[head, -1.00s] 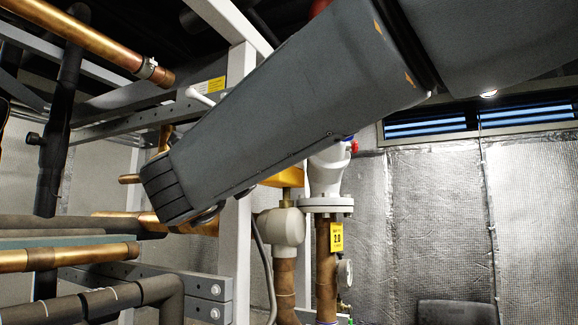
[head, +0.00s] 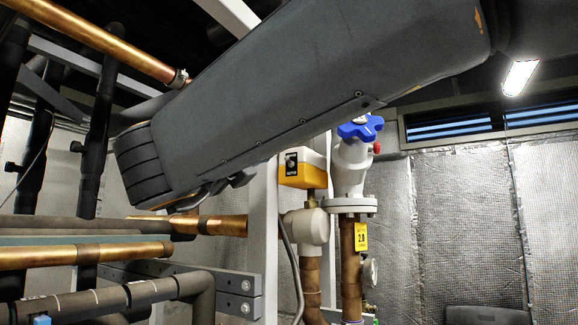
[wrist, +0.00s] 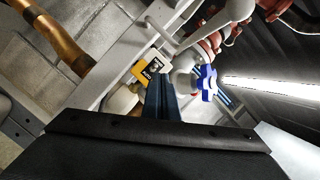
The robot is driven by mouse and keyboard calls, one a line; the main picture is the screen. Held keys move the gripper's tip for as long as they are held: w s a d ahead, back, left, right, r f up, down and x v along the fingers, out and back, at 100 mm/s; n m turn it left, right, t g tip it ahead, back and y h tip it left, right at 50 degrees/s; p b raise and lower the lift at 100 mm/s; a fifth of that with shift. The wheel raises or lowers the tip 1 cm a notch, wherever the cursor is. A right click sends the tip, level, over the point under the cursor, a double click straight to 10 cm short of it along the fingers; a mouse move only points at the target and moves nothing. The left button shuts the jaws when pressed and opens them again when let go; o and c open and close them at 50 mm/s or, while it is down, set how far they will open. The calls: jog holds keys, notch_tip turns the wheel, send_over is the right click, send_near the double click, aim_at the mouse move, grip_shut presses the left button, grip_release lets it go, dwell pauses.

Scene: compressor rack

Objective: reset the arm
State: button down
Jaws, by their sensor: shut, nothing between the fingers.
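My arm crosses the upper middle of the head view, its grey links sloping down to the left. My gripper (wrist: 162,80) shows in the wrist view as two dark fingers pressed together, shut and empty. Its tips stand in front of the yellow-and-white actuator box (wrist: 151,67) in the picture; the distance between them is hard to tell. In the head view the gripper is mostly hidden behind the arm.
A white valve (head: 350,170) with a blue handwheel (head: 361,128) stands right of the actuator box (head: 303,168). A white rack post (head: 264,220) rises behind my arm. Copper pipes (head: 85,254) and dark insulated pipes (head: 100,299) fill the left. The foil-covered wall (head: 465,230) is at right.

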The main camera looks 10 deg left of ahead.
jog(key=shift+d, duration=0.1)
dwell(0.4)
jog(key=w+d+f+n+g+y, duration=0.25)
jog(key=w+f+n+y, duration=0.45)
jog(key=w+f+n, duration=0.7)
jog(key=d+f+n+g, duration=0.3)
jog(key=d+f+n, duration=0.2)
jog(key=f, duration=0.6)
jog(key=d+f+n+g, duration=0.2)
jog(key=d+f+n, duration=0.25)
jog(key=f, duration=0.55)
jog(key=s+d+f+n+g+h, duration=0.1)
jog(key=s+d+f+n+g, duration=0.15)
jog(key=s+d+f, duration=0.4)
jog(key=s+d+f+n+g+h, duration=0.1)
jog(key=s+d+f+n+g, duration=0.15)
jog(key=d+f, duration=0.6)
jog(key=s+d+f+g, duration=0.2)
jog(key=s+f, duration=0.2)
jog(key=s, duration=0.2)
jog(key=s+d+f+n+g+h, duration=0.1)
jog(key=s+d+f+g, duration=0.2)
jog(key=s, duration=0.3)
jog(key=s+d+f+n+g, duration=0.1)
jog(key=s+d+f+g, duration=0.1)
jog(key=s, duration=0.4)
notch_tip(320, 180, down, 3)
jog(key=shift+d+r+g, duration=0.2)
jog(key=shift+d+g, duration=0.05)
jog(key=shift+g, duration=0.3)
